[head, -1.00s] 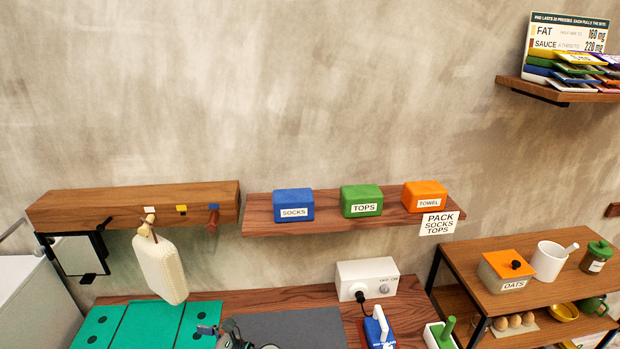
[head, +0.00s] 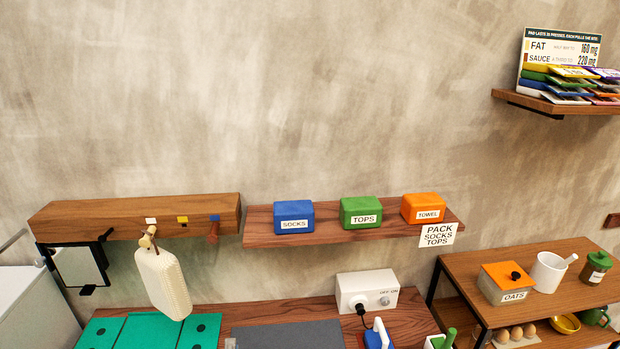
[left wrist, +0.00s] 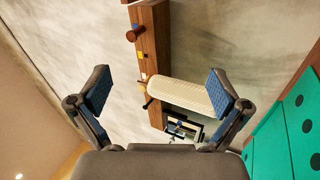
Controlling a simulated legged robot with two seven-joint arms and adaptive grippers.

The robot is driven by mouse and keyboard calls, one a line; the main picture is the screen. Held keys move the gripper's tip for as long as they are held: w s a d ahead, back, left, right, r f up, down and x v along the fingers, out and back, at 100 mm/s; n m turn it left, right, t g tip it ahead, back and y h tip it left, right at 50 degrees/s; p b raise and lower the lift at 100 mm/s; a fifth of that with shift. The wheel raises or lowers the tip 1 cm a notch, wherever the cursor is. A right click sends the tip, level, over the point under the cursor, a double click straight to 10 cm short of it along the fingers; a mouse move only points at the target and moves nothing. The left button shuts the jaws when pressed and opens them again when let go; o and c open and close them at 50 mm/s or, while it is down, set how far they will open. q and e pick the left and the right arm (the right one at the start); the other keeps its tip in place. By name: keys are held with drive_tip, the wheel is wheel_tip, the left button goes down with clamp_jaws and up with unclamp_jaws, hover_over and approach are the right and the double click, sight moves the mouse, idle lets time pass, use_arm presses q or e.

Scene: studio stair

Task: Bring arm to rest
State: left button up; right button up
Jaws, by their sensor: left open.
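My left gripper (left wrist: 160,92) is open in the left wrist view, its two blue-padded fingers spread wide with nothing held between them. A cream ribbed bag-like thing (head: 163,283) hangs from a peg under the wooden wall rail (head: 120,219). It also shows in the left wrist view (left wrist: 180,93), beyond the fingers and apart from them as far as I can tell. My right gripper is in no view.
Green panels (head: 150,331) and a grey mat (head: 287,335) lie on the bench below. A white switch box (head: 365,290) stands there. A shelf (head: 335,232) holds blue, green and orange boxes. A side table (head: 460,268) with jars is at the right.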

use_arm(q)
drive_tip(key=s+d+f+m+g+h, duration=0.3)
drive_tip(key=s+f+m+g, duration=0.3)
drive_tip(key=f+m, duration=0.3)
drive_tip(key=s+d+f+m+g+h, duration=0.2)
drive_tip(key=s+f+m+g+h, duration=0.2)
drive_tip(key=s+f+m+g, duration=0.45)
drive_tip(key=s+a+f+m+g+y, duration=0.1)
drive_tip(key=s+a+f+g+y, duration=0.15)
drive_tip(key=s+a+f, duration=0.4)
drive_tip(key=s+a+f+m+g+y, duration=0.1)
drive_tip(key=s+f+m+g+y, duration=0.15)
drive_tip(key=s, duration=0.65)
wheel_tip(320, 180, down, 27)
drive_tip(key=s+g, duration=0.2)
drive_tip(key=s, duration=0.1)
drive_tip(key=s+a+f, duration=0.2)
drive_tip(key=s+f, duration=1.3)
drive_tip(key=shift+s+a+n+g, duration=0.25)
drive_tip(key=shift+a+n+g, duration=0.05)
drive_tip(key=shift+g, duration=0.05)
